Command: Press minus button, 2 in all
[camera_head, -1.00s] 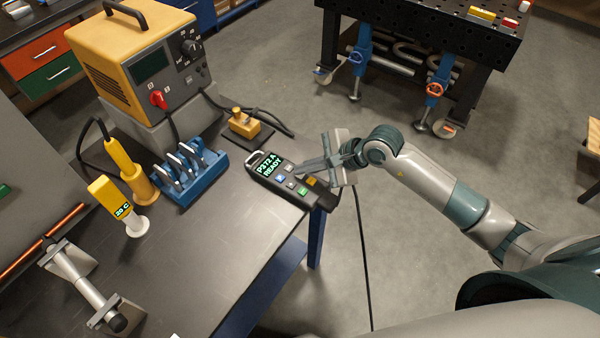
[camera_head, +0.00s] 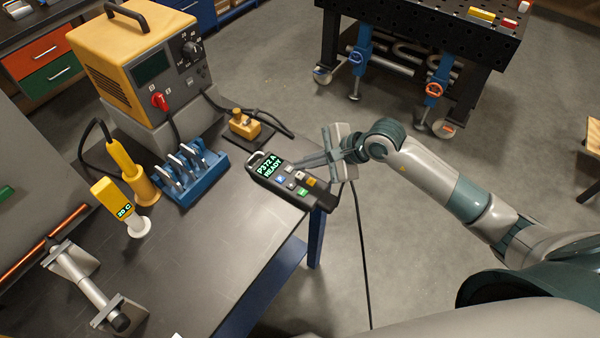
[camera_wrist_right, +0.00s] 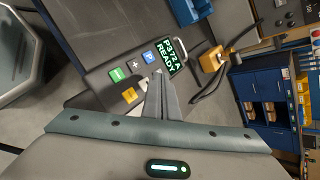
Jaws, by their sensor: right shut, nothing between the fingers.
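The black hand pendant (camera_head: 262,187) lies on the bench near its right edge, its lit display reading "P3 72 A READY". It has a blue P button (camera_wrist_right: 149,57), a grey plus button (camera_wrist_right: 135,64), a green button (camera_wrist_right: 117,74) and an orange button (camera_wrist_right: 129,94). A grey button (camera_head: 300,175) lies across from the plus, partly behind the finger in the wrist view; I cannot read its mark. My right gripper (camera_head: 300,163) is shut and empty, its tips over the pendant's button area; contact cannot be told. My left gripper is not in view.
A yellow power unit (camera_head: 125,60) stands at the back of the bench.

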